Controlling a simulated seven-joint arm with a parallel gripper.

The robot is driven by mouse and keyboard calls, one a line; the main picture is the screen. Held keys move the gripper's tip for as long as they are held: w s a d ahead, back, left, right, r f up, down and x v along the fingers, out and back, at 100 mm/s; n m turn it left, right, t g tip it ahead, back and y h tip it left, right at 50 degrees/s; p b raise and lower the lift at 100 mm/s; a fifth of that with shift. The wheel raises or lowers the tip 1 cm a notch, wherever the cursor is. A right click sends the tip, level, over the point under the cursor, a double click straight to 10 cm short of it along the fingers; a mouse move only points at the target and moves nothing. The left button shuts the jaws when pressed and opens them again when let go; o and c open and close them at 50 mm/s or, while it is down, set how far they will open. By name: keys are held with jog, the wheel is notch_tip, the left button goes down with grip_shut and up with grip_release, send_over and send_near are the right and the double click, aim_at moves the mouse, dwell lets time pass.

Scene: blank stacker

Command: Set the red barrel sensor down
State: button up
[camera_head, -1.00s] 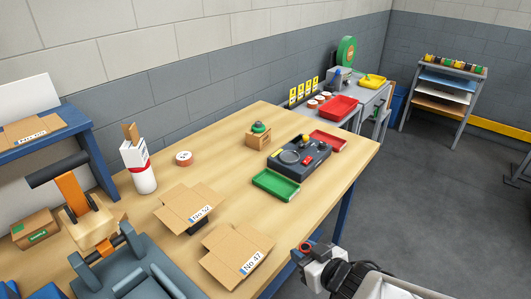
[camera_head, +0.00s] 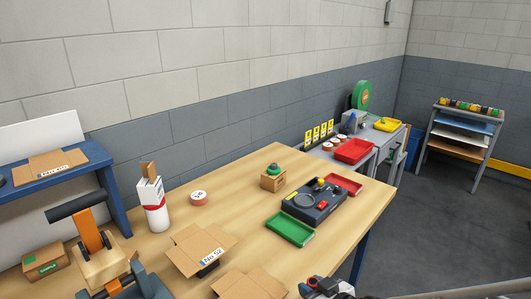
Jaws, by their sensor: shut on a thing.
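My gripper (camera_head: 318,286) shows only in part at the bottom edge, just off the front edge of the workbench (camera_head: 240,220). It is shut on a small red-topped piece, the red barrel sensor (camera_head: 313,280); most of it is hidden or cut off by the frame. On the bench stands a dark fixture (camera_head: 304,206) with a round recess, a yellow knob and a red part. A green tray (camera_head: 290,230) lies in front of it and a red tray (camera_head: 345,184) behind it.
Open cartons, one marked No 52 (camera_head: 197,248) and one cut off by the bottom edge (camera_head: 250,286), lie on the bench. A white bottle-shaped holder (camera_head: 154,202), a tape roll (camera_head: 199,197) and a small box with a green button (camera_head: 273,178) stand further back.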

send_over(298, 272)
jog(key=s, duration=0.2)
jog(key=shift+w+f, duration=0.2)
jog(key=shift+f, duration=0.25)
jog(key=shift+w, duration=0.65)
jog(key=shift+w+a+f, duration=0.1)
jog(key=shift+w+f, duration=0.15)
jog(key=shift+w, duration=0.05)
jog(key=shift+f, duration=1.4)
jog(key=shift+s+f, duration=0.1)
jog(key=shift+f, duration=0.05)
jog(key=o, duration=1)
jog(key=shift+c, duration=0.2)
